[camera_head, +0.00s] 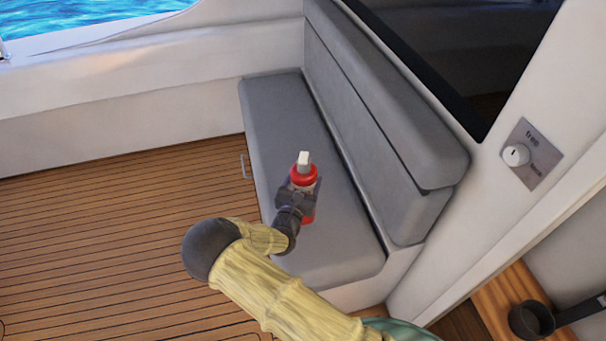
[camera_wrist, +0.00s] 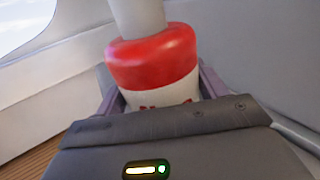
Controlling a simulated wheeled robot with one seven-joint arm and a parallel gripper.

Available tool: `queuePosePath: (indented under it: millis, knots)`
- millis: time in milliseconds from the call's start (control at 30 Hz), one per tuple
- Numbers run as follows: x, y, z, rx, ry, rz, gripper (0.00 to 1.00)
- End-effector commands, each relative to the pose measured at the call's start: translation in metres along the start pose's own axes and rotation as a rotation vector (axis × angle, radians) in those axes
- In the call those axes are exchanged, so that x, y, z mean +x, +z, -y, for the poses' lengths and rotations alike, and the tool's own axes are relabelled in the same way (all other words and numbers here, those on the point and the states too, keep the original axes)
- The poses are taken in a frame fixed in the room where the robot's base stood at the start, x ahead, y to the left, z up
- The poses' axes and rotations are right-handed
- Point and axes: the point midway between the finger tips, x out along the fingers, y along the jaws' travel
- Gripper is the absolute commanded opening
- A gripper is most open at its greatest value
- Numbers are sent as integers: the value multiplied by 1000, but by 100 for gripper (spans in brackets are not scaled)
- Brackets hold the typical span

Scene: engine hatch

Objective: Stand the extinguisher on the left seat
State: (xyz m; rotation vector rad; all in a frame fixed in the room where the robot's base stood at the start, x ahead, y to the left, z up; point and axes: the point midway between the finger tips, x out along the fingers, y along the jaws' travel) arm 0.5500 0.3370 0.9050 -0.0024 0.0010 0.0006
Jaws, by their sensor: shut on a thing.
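The extinguisher (camera_head: 303,176) is red with a white band and a pale top, and it looks upright. My gripper (camera_head: 296,198) is shut around its body. In the wrist view the extinguisher (camera_wrist: 155,62) stands between the two fingers, with its red shoulder and white label above the gripper (camera_wrist: 160,105). The grey seat (camera_head: 285,130) is a long cushioned bench. The extinguisher shows over the seat cushion, near its nearer half. Its base is partly hidden by my gripper, so I cannot tell whether it touches the cushion.
A grey backrest (camera_head: 375,110) runs along the seat's right side. A knob panel (camera_head: 530,154) is on the wall at right. A black pan-like item (camera_head: 531,319) lies on a wooden shelf at bottom right. The plank floor (camera_head: 110,240) left of the seat is clear.

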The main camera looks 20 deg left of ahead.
Motion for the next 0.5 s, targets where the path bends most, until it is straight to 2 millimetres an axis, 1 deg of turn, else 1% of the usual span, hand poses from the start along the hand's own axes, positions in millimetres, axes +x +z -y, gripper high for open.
queuePosePath:
  millis: [33,267,367,500]
  knots:
    - [1,4,0,3,0,9,0]
    - [1,3,0,3,0,9,0]
    - [1,-3,0,1,0,8,0]
    - [1,-20,0,1,-1,6,0]
